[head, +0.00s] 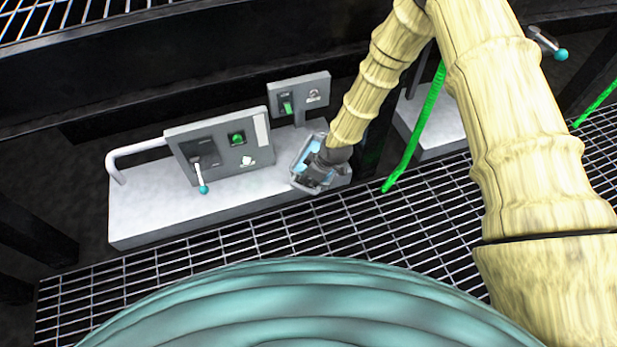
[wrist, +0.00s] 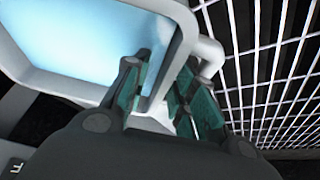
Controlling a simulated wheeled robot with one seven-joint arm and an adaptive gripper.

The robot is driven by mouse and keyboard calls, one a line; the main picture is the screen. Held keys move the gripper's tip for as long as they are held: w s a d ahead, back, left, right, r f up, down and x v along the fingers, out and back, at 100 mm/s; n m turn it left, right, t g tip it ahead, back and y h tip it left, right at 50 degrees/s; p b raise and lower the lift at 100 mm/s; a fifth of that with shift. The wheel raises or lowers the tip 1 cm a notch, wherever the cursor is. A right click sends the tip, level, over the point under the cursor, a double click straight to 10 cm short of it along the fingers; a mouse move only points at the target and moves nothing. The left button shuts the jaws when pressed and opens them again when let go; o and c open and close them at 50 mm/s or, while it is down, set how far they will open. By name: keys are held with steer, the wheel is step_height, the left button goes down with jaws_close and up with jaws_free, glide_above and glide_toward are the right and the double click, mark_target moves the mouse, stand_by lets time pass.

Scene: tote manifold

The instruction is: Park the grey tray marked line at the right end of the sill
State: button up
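A grey tray (head: 303,153) with a light blue inside sits near the right end of the pale sill (head: 150,222). In the wrist view the tray (wrist: 181,28) fills the upper left, with a rounded pale rim. My gripper (head: 313,170) is at the tray. In the wrist view my gripper (wrist: 165,80) has one finger over the blue inside and the other outside the rim. The fingers stand apart around the wall, with a gap on the inner side. I cannot read any marking on the tray, and my wrist partly hides it.
A grey panel (head: 215,135) with a teal-tipped lever (head: 201,180) stands on the sill, left of the tray. A smaller panel (head: 299,95) is behind. A white pipe (head: 135,149) bends at the left end. A green hose (head: 417,130) hangs right of my gripper. Grating (head: 250,240) lies in front.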

steer(key=p+v, duration=0.5)
steer(key=v, duration=0.7)
steer(key=shift+a+r, duration=0.1)
steer(key=shift+r, duration=0.05)
steer(key=s+d+f+m+h, duration=0.1)
steer(key=s+d+m, duration=0.3)
steer(key=s, duration=0.7)
steer(key=s+d+f+m+g+h, duration=0.1)
steer(key=s+d+f+m, duration=0.2)
steer(key=s+d, duration=0.4)
steer(key=s+d+f+m+g+h, duration=0.1)
steer(key=s+d+m, duration=0.5)
steer(key=s, duration=1)
steer(key=shift+s+d+f+h, duration=0.25)
steer(key=shift+f+h, duration=0.25)
steer(key=shift+f, duration=0.4)
step_height(320, 180, up, 39)
steer(key=p, duration=3.9)
